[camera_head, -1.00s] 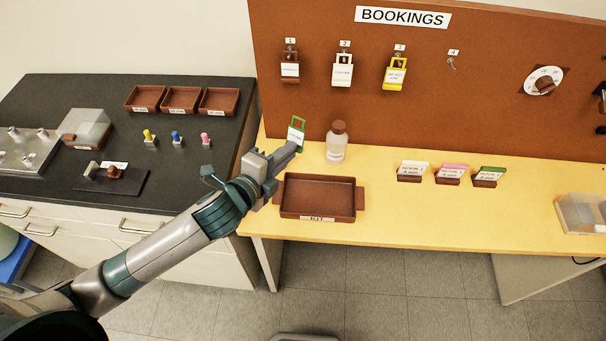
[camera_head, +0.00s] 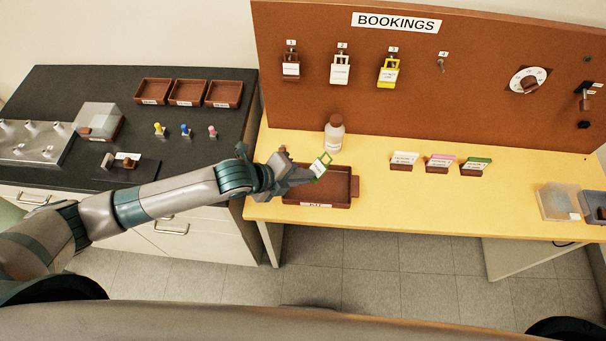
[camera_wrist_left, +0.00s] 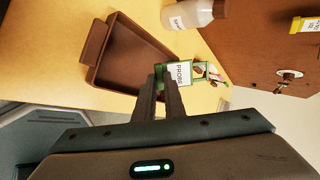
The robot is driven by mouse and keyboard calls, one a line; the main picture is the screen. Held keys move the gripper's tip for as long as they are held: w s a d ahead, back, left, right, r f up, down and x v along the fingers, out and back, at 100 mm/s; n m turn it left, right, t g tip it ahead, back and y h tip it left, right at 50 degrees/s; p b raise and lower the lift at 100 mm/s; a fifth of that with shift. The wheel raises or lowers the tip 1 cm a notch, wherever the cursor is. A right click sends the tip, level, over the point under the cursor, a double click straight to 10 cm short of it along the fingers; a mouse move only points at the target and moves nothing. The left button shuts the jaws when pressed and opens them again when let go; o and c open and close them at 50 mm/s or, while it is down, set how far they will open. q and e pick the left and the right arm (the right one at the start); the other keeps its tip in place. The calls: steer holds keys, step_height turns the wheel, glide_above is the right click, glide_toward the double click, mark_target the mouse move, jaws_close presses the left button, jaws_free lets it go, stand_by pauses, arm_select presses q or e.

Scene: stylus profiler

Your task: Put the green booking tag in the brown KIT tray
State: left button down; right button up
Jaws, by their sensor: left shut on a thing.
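The green booking tag (camera_head: 320,166), with a white face, is held in my left gripper (camera_head: 309,174), which is shut on it. In the left wrist view the tag (camera_wrist_left: 178,74) reads PROBE and sits at the fingertips (camera_wrist_left: 166,82). The brown KIT tray (camera_head: 340,203) lies on the yellow bench. In the head view the tag appears over the tray, near its back part; the arm hides the tray's left side. In the wrist view the tray (camera_wrist_left: 100,50) is left of the fingers and looks empty where visible. My right gripper is not in view.
A capped white bottle (camera_head: 334,134) stands just behind the tray. Several card holders (camera_head: 440,163) stand to the right on the bench. The BOOKINGS board (camera_head: 460,100) rises behind, with tags on hooks and hook 4 (camera_head: 440,66) empty.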

arm_select(q)
steer(key=shift+f+b, duration=2.3)
steer(key=shift+f, duration=1.35)
steer(key=c, duration=1.8)
jaws_free()
steer(key=shift+o, duration=0.2)
steer(key=shift+s+a+f, duration=0.1)
steer(key=shift+f, duration=0.05)
steer(key=shift+c, duration=0.4)
